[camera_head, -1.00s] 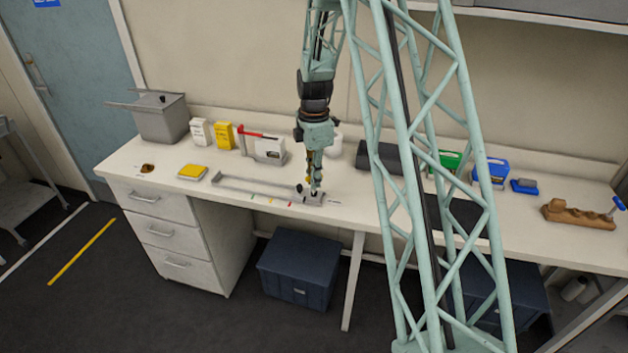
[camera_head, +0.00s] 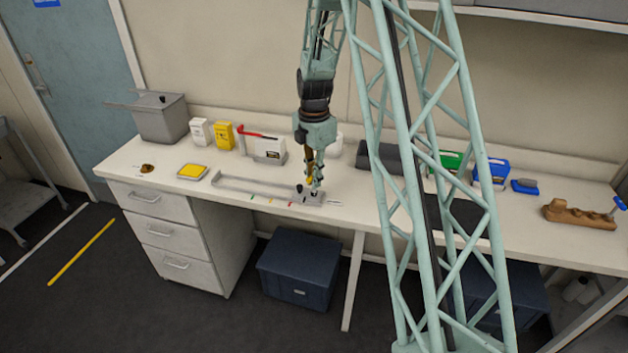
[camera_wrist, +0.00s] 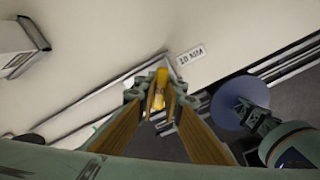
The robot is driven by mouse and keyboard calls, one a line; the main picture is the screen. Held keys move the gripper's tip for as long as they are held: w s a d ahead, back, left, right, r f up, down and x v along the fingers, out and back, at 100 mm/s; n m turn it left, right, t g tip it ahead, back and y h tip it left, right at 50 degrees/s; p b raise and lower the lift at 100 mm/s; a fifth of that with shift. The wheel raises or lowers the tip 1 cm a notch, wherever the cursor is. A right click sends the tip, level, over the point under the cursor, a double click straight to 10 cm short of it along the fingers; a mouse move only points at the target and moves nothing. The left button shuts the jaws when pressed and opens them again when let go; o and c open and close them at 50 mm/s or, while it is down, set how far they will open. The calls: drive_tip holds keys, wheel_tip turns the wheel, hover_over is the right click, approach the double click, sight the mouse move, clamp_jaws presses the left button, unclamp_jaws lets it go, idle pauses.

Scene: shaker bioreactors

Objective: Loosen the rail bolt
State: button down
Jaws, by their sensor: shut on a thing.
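My gripper (camera_head: 317,187) points down over the grey block (camera_head: 309,197) at the right end of the long grey rail (camera_head: 250,185) on the bench. In the wrist view, the fingertips of my gripper (camera_wrist: 161,95) are shut around a yellow piece (camera_wrist: 160,88), seen from above. I take the yellow piece to be the rail bolt; the fingers partly hide it, and its lower end cannot be made out. A small black knob (camera_head: 300,188) stands on the block, just left of the fingers.
A label (camera_wrist: 190,55) reading "10 MM" lies beside the rail. A dark grey case (camera_head: 380,157) stands to the right.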

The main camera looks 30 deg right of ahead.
drive_tip(key=c, duration=2.7)
unclamp_jaws()
wheel_tip(320, 180, up, 11)
drive_tip(key=shift+f, duration=0.1)
drive_tip(key=shift+r, duration=0.55)
